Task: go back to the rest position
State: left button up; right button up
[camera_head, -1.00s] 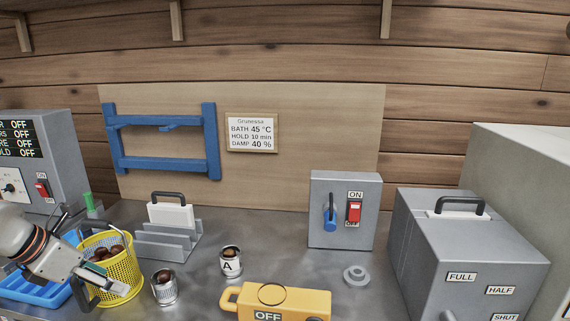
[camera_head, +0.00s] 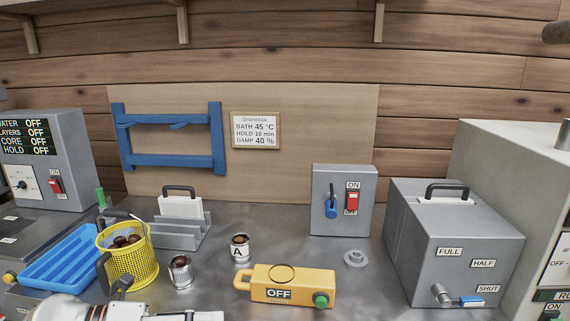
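My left gripper (camera_head: 190,316) is at the bottom edge of the view, left of centre, in front of the yellow basket (camera_head: 132,270). Only its upper part shows and the frame cuts off the rest, so I cannot tell whether it is open or shut. The basket holds brown chestnuts (camera_head: 120,242) and stands on the counter, apart from the visible part of the gripper. My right gripper is not in view.
A blue tray (camera_head: 62,262) lies left of the basket. A small metal cup (camera_head: 181,275), a cup marked A (camera_head: 240,252) and a yellow box reading OFF (camera_head: 300,290) stand to the right. A grey box (camera_head: 455,240) stands at right; bare counter lies before it.

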pick_arm(q)
notch_tip(320, 180, down, 13)
jog(key=a+n+t+y, duration=0.2)
jog(key=n+t+y, duration=0.65)
jog(key=n, duration=1.65)
jog(key=s+a+f+n+g+y, duration=0.2)
jog(key=s+f+n, duration=0.6)
jog(key=s+f, duration=0.6)
notch_tip(320, 180, down, 4)
jog(key=shift+s+f+n+y+p, duration=0.15)
jog(key=shift+s+n+y+p, duration=0.2)
jog(key=shift+n+p, duration=0.05)
jog(key=shift+a+g, duration=0.1)
jog(key=shift+g, duration=0.15)
